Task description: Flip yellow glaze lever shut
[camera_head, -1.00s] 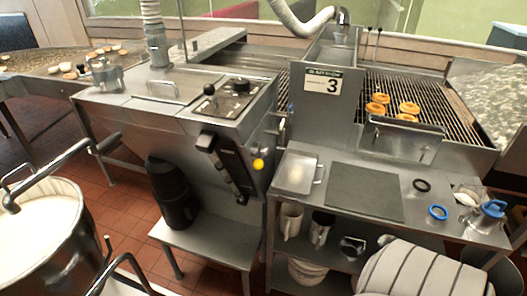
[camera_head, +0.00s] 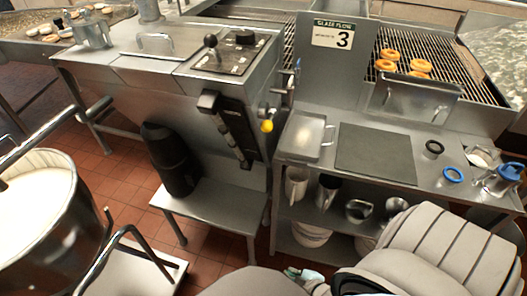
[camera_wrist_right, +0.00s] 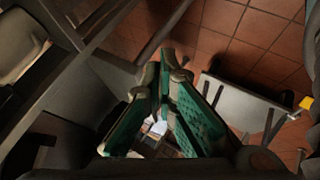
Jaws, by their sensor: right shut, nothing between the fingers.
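The yellow glaze lever shows as a round yellow knob (camera_head: 267,126) on a short arm at the right side of the grey glaze machine (camera_head: 215,85), below its top. A small yellow patch (camera_wrist_right: 306,102) at the right edge of the right wrist view looks like the same knob. My right gripper (camera_head: 303,274) is low at the bottom of the head view, well below the knob and apart from it. In the right wrist view its green-padded fingers (camera_wrist_right: 172,62) are shut with nothing between them. My left gripper is in neither view.
A dark cylinder (camera_head: 170,160) stands under the machine on a low metal stand (camera_head: 215,205). A steel shelf unit (camera_head: 300,160) with jugs and a tray is to the right. A large drum (camera_head: 50,235) stands at the left. Tiled floor shows between them.

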